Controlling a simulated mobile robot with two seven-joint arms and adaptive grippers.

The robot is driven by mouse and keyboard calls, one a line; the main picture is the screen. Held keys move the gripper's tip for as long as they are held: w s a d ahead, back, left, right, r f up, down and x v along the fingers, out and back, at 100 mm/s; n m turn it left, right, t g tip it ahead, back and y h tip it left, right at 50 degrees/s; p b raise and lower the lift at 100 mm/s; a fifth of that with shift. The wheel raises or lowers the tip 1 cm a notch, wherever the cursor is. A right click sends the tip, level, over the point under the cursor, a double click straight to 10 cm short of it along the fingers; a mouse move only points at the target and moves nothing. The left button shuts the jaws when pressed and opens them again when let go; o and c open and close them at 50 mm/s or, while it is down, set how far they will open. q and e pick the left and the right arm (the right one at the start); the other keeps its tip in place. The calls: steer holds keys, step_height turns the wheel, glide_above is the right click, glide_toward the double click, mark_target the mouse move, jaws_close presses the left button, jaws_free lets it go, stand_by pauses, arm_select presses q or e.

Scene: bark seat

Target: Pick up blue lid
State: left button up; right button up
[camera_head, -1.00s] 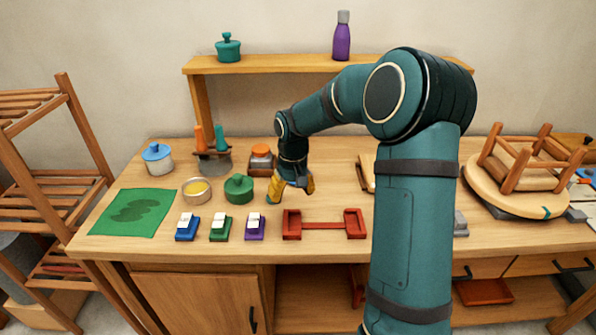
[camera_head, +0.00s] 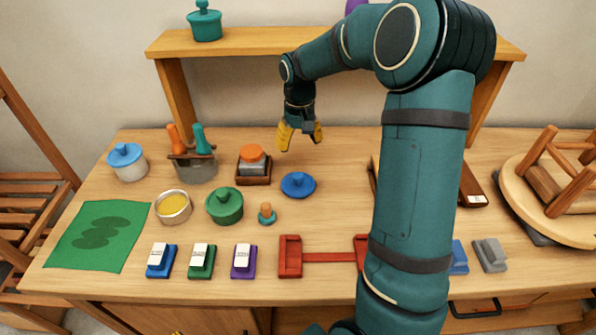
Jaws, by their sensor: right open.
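A round blue lid (camera_head: 298,185) with a small knob lies flat on the bench, right of the green lidded pot. My right gripper (camera_head: 301,143) is open and empty, with its yellow fingers pointing down. It is above and behind the blue lid in the picture, apart from it. A second blue lid (camera_head: 126,154) sits on a white jar (camera_head: 129,172) at the back left.
A block with an orange top (camera_head: 252,158), the green pot (camera_head: 224,206) and a small orange-topped peg (camera_head: 267,213) stand near the lid. A red rack (camera_head: 325,257) lies in front. The shelf (camera_head: 250,42) is behind my gripper; my arm covers the right side.

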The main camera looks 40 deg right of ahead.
mark_target(298, 175)
step_height(298, 175, down, 8)
steer(key=shift+w+d+f+b, duration=0.1)
steer(key=shift+f+b, duration=0.15)
steer(key=shift+b, duration=0.55)
step_height(298, 175, down, 5)
steer(key=shift+f+b, duration=0.1)
steer(key=shift+b, duration=0.55)
steer(key=shift+a, duration=0.2)
jaws_close()
